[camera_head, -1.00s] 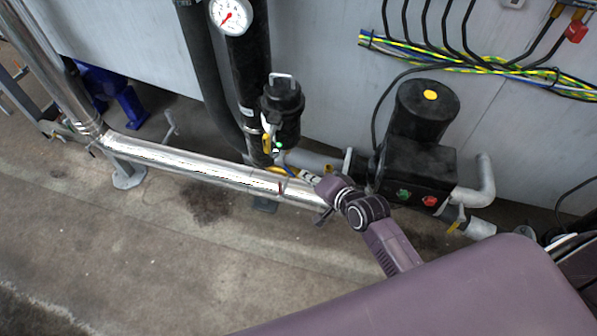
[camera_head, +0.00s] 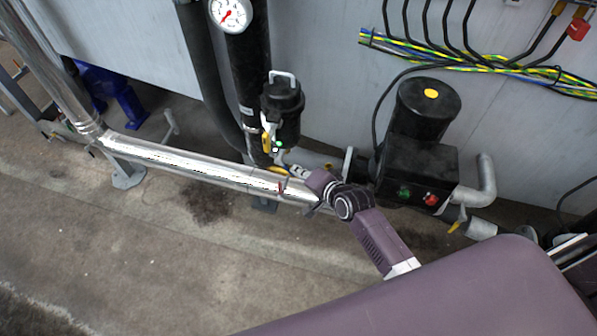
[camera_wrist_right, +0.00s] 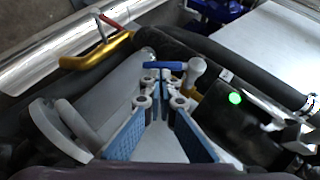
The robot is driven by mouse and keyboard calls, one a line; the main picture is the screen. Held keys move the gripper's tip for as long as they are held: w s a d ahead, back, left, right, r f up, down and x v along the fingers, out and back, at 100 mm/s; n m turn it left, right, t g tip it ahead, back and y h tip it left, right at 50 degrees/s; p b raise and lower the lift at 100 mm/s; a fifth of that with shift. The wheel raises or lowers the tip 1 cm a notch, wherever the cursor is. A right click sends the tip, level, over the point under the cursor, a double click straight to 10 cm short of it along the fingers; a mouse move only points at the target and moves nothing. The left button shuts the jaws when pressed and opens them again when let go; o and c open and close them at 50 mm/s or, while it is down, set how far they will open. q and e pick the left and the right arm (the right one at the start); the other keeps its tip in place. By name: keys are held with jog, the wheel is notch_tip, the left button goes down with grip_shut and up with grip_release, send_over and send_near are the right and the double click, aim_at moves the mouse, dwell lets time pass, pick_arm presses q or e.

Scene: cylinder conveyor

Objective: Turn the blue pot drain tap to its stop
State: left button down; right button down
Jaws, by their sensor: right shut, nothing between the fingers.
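The blue drain tap (camera_wrist_right: 163,65) shows in the right wrist view as a short blue bar lying crosswise, just beyond my fingertips. The black pot (camera_head: 283,108) stands upright in front of the black pipe in the head view. It also shows in the right wrist view (camera_wrist_right: 226,124), with a green light on it. My right gripper (camera_wrist_right: 159,84) is shut and empty, its blue-padded fingers converging close to the tap; I cannot tell whether they touch it. In the head view the right gripper (camera_head: 297,171) reaches in below the pot, and the tap is not clear there. My left gripper is not in view.
A yellow handle (camera_wrist_right: 97,52) sits left of the tap, near the shiny pipe (camera_head: 200,168). A black pump motor (camera_head: 420,165) with green and red buttons stands right of my wrist. A gauge (camera_head: 230,14) is above. Open floor (camera_head: 130,250) lies in front.

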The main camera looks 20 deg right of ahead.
jog(key=shift+m+t+y, duration=0.5)
jog(key=shift+t+y, duration=0.1)
jog(key=shift+t, duration=0.2)
jog(key=shift+w+a+f+b, duration=0.25)
jog(key=shift+f+b, duration=0.35)
jog(key=shift+b, duration=0.3)
jog(key=shift+w+a+f+b, duration=0.2)
jog(key=shift+a+f+b, duration=0.15)
jog(key=shift+f+b, duration=0.4)
jog(key=shift+w+a+f+b, duration=0.25)
jog(key=shift+f+b, duration=0.2)
jog(key=shift+b, duration=0.55)
jog(key=shift+a, duration=0.15)
